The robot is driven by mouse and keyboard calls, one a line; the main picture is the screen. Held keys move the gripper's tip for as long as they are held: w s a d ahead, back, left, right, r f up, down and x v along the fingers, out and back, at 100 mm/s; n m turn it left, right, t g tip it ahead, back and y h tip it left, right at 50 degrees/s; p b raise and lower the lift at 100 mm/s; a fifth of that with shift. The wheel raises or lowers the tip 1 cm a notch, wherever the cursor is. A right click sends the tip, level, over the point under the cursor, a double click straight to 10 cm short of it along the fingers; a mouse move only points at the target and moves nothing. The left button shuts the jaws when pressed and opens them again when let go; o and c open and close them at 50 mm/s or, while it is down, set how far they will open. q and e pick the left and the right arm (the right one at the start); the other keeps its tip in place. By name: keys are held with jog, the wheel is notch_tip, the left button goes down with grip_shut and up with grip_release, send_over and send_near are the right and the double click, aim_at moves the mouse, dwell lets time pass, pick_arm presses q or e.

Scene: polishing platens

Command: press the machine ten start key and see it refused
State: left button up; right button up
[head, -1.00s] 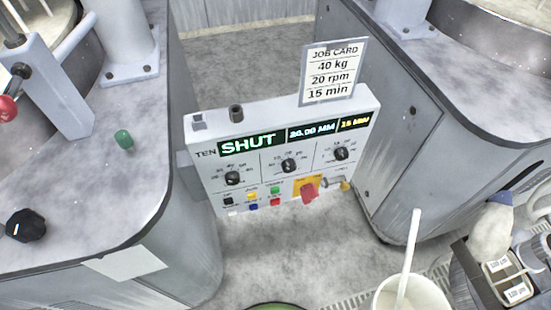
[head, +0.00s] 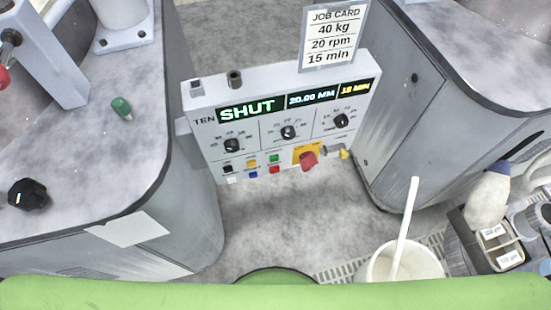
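The machine ten control panel (head: 207,122) is a white box standing between two grey machine bodies. Three black dials sit below the screen. Under them are small keys, among them a green key (head: 273,158) above a red key (head: 274,169); I cannot read which one is marked start. A red knob (head: 308,160) sits on a yellow plate at the lower right. The job card (head: 332,37) reads 40 kg, 20 rpm, 15 min. Neither gripper is in view.
A grey machine top (head: 85,175) at left carries a green-capped piece (head: 121,106) and a black knob (head: 28,195). At lower right are a white bucket (head: 430,262) with a stick and a caddy (head: 471,243) holding a bottle. Open floor lies below the panel.

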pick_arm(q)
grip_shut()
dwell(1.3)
